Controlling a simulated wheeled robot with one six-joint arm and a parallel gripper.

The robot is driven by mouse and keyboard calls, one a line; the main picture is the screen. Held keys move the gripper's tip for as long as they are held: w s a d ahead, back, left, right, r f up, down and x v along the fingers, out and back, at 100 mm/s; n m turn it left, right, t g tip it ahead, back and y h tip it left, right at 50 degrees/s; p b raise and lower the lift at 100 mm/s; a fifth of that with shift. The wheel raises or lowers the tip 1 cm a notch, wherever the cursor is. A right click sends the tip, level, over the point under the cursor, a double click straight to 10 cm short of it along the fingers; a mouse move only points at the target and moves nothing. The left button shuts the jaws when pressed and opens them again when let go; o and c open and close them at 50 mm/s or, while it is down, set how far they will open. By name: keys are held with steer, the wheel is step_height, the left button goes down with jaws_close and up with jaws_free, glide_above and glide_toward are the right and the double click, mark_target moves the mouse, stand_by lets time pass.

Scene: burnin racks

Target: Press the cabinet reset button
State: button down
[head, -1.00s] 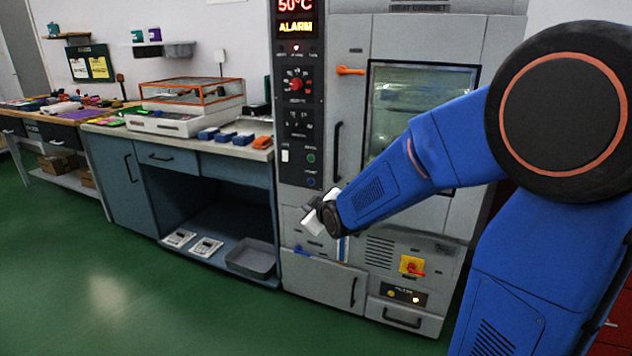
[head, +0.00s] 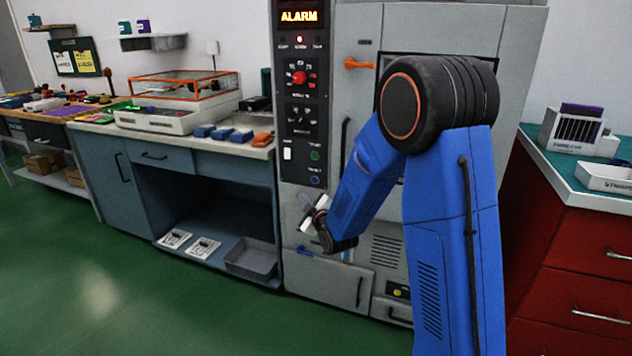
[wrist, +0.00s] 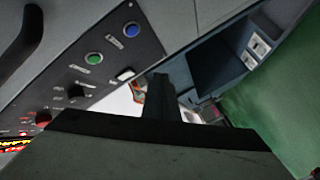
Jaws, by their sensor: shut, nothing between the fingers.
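The grey cabinet (head: 358,75) has a dark control panel (head: 303,105) with a lit ALARM sign (head: 300,16). Low on the panel are a green button (head: 315,155) and, below it, a blue button (head: 315,181). Their small labels are too blurred to read surely. The wrist view shows the green button (wrist: 94,58) and the blue button (wrist: 132,30) uncovered. My gripper (head: 312,213) is shut and empty, with pale fingers just below the blue button in the head view. In the wrist view my gripper (wrist: 162,85) is dark and apart from both buttons.
A red knob (head: 299,78) and a white switch (head: 288,153) share the panel. A dark vertical handle (head: 344,140) and an orange latch (head: 358,64) are on the cabinet door. A blue bench (head: 160,158) stands left, a red drawer unit (head: 565,250) right. Green floor is clear in front.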

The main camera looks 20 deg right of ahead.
stand_by(0.3)
steer(key=shift+w+d, duration=0.85)
steer(key=shift+w, duration=0.35)
steer(key=shift+w+d, duration=0.9)
steer(key=shift+w, duration=0.25)
steer(key=shift+w+d, duration=0.85)
steer(key=shift+w, duration=0.35)
steer(key=shift+w+d, duration=0.2)
steer(key=shift+w, duration=0.15)
steer(key=shift+w+d, duration=0.25)
steer(key=shift+w, duration=0.05)
stand_by(0.4)
steer(key=shift+s, duration=0.1)
stand_by(0.3)
steer(key=shift+s+a, duration=0.45)
steer(key=shift+s, duration=0.15)
steer(key=shift+a, duration=0.1)
steer(key=shift+s+a, duration=0.7)
steer(key=shift+s, duration=0.3)
steer(key=shift+s+a, duration=0.65)
steer(key=shift+s, duration=0.35)
